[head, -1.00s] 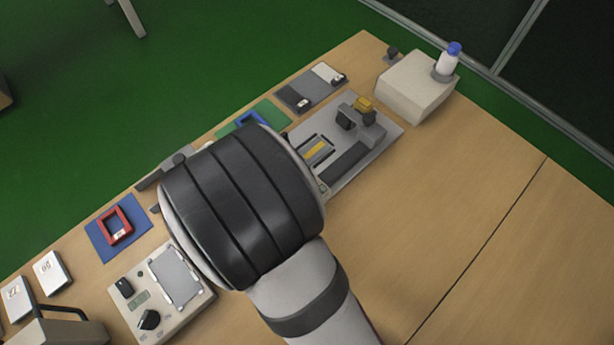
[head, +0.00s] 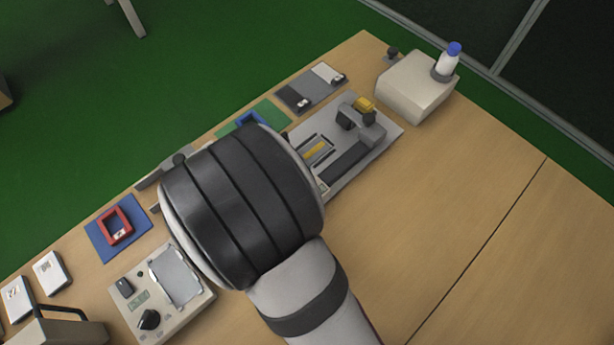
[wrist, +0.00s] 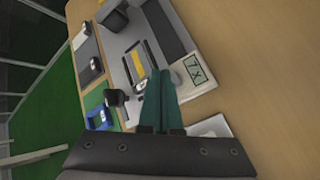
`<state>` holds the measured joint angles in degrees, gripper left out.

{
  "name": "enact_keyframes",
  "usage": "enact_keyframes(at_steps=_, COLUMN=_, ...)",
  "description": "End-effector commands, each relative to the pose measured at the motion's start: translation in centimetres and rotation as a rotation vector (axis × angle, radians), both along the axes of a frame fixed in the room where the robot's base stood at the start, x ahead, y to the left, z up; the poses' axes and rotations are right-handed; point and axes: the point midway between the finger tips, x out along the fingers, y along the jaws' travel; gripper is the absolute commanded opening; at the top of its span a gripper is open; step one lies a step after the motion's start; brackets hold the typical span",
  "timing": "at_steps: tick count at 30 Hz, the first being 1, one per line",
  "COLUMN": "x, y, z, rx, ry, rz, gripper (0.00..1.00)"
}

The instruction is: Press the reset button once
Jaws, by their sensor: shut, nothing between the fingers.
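I cannot pick out a clearly marked reset button in either view. In the wrist view my gripper (wrist: 161,75) shows as two teal fingers pressed together, with nothing between them. The fingertips are over the near edge of a grey test fixture (wrist: 125,76), beside a small light panel with dark marks in a green frame (wrist: 194,68). I cannot tell whether the tips touch anything. The fingers may cover part of the fixture. In the head view the fixture (head: 385,144) is partly behind my arm, and my fingers are hidden.
A control box (head: 187,317) with a black knob (head: 149,319) and a small display stands at lower left. A blue mat with a red frame (head: 115,226) lies beyond it. A beige block (head: 415,88) holds a blue-capped bottle (head: 449,60). The table's right side is clear.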

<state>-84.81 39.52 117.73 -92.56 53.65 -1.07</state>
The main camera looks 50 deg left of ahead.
Motion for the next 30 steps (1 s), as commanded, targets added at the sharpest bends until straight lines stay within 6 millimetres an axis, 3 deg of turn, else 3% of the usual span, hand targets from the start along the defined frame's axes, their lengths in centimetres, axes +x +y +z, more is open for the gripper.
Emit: enact_keyframes(at_steps=30, x=0.0, y=0.0, z=-1.3, rx=0.000, ry=0.000, rz=0.000, gripper=0.00)
